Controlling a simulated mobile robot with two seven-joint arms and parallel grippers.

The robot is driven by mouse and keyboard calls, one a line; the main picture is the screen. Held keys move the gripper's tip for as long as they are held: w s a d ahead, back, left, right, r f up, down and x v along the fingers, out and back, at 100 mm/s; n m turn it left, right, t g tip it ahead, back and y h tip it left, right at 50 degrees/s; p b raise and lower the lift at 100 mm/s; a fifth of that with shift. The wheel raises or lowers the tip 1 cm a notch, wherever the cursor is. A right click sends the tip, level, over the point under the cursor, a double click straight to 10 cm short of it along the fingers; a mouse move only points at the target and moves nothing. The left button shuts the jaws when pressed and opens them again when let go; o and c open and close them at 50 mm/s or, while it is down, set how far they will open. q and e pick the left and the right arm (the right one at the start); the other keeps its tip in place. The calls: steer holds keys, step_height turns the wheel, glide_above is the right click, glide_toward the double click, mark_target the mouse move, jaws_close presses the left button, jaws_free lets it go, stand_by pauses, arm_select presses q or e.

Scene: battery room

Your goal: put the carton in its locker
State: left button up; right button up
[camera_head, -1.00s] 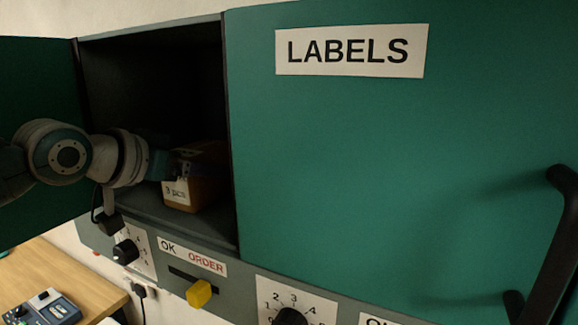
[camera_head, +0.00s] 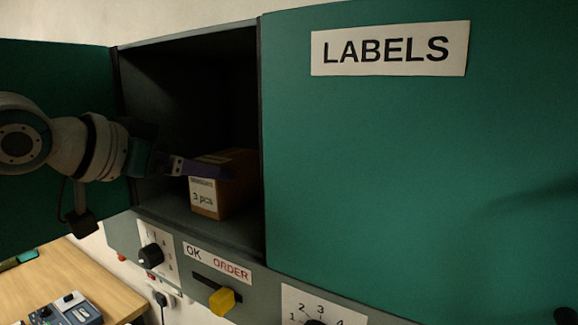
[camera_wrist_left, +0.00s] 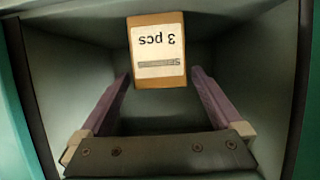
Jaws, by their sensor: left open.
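The carton (camera_head: 222,199) is a brown box with a white "3 pcs" label. It rests on the floor of the open locker (camera_head: 158,214), behind the frame. My left gripper (camera_head: 222,173) reaches into the locker from the left, with a purple finger at the carton's upper part. In the left wrist view the two purple fingers stand wide apart. The carton also shows there (camera_wrist_left: 157,65), label upside down, between and beyond the fingertips, with gaps beside it. My right gripper is not in view.
The open locker's green door (camera_head: 50,80) stands swung out at the left. A closed green door labelled "LABELS" (camera_head: 390,48) is at the right. Below are a black knob (camera_head: 151,256) and a yellow slider (camera_head: 222,301). A wooden table (camera_head: 75,278) lies lower left.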

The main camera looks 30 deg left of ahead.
arm_select(q)
steer(key=b+v, duration=0.1)
steer(key=v, duration=0.4)
steer(key=s+d+f+g, duration=0.35)
steer(key=s+f, duration=0.25)
steer(key=f, duration=0.2)
steer(key=s+d+f+g, duration=0.2)
steer(key=s+d+f, duration=0.3)
steer(key=f, duration=0.4)
steer(key=s+d+f+g, duration=0.2)
steer(key=s+d, duration=0.1)
steer(key=s, duration=0.2)
steer(key=s+d+f+m+g+y, duration=0.1)
steer(key=s+d+f+g, duration=0.1)
steer(key=s, duration=0.3)
steer(key=shift+s+d, duration=0.4)
steer(key=shift+d, duration=0.2)
